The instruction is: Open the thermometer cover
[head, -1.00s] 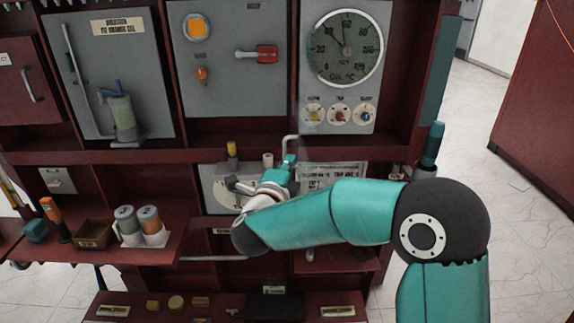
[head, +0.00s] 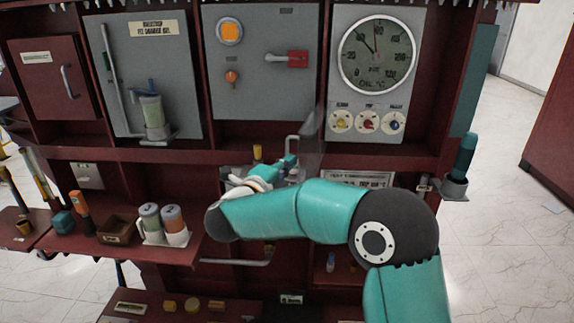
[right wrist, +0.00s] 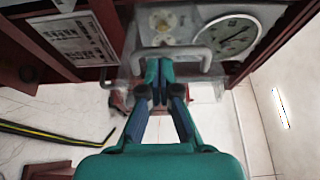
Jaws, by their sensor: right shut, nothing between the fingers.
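The round thermometer dial (head: 377,55) sits on a grey panel above three small knobs. It also shows in the right wrist view (right wrist: 228,37). A clear cover (head: 313,135) stands out from the panel's left side, seen nearly edge-on, with the dial's face uncovered in the head view. Its pale U-shaped handle (head: 293,141) is at its outer, lower end. My right gripper (head: 291,161) is at the handle. In the right wrist view, the shut fingers (right wrist: 158,68) lie at the handle (right wrist: 172,52), with nothing between them. My left gripper is out of view.
A grey panel with a red switch (head: 290,59) is left of the dial. A dark red shelf edge (head: 240,155) runs below the panels. Cups (head: 150,222) stand on the lower left shelf. Open floor (head: 500,215) lies at the right.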

